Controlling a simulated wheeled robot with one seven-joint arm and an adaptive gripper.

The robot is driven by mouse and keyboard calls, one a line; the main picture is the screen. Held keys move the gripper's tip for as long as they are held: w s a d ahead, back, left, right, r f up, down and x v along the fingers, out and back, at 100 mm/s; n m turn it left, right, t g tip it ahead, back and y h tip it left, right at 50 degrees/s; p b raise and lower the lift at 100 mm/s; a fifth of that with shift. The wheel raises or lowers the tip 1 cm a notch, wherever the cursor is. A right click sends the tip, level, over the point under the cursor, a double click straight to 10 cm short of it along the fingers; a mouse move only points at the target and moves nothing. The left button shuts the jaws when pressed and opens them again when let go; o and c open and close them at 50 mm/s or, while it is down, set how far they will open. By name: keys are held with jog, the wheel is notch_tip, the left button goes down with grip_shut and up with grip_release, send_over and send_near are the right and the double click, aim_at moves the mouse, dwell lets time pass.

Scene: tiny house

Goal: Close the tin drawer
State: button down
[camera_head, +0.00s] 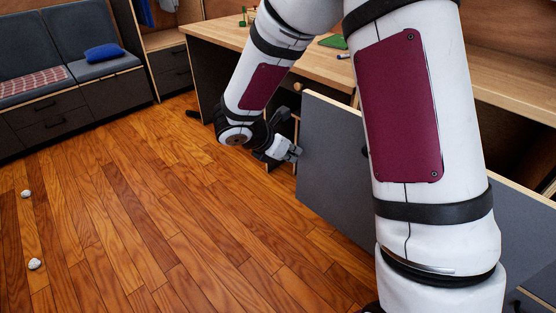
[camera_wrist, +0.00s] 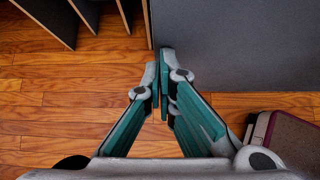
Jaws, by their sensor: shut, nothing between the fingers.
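A large grey panel with a pale wood top edge (camera_head: 335,155) stands out from the wooden desk in the head view. It looks like the front of the pulled-out drawer, but my arm covers much of it and I see no tin. My gripper (camera_head: 293,152) is at the panel's left edge, low beside the desk. In the wrist view the same grey panel (camera_wrist: 240,45) fills the upper right. My gripper (camera_wrist: 163,60) is shut and empty, its fingertips at the panel's lower left corner. I cannot tell whether they touch it.
The wooden desk top (camera_head: 325,65) runs behind the panel. Upright dark boards (camera_wrist: 52,18) show at the wrist view's upper left. A bench with a blue cushion (camera_head: 104,53) stands at the far left. Two small white lumps (camera_head: 35,264) lie on the otherwise open wooden floor.

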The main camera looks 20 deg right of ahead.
jog(key=w+d+p, duration=0.1)
jog(key=w+d, duration=0.2)
jog(key=d, duration=0.6)
jog(key=w+d+p, duration=0.2)
jog(key=w+d, duration=0.2)
jog(key=d, duration=0.5)
jog(key=w+d+p, duration=0.2)
jog(key=w+d, duration=0.2)
jog(key=d, duration=0.6)
jog(key=shift+w, duration=0.25)
jog(key=shift+r, duration=0.1)
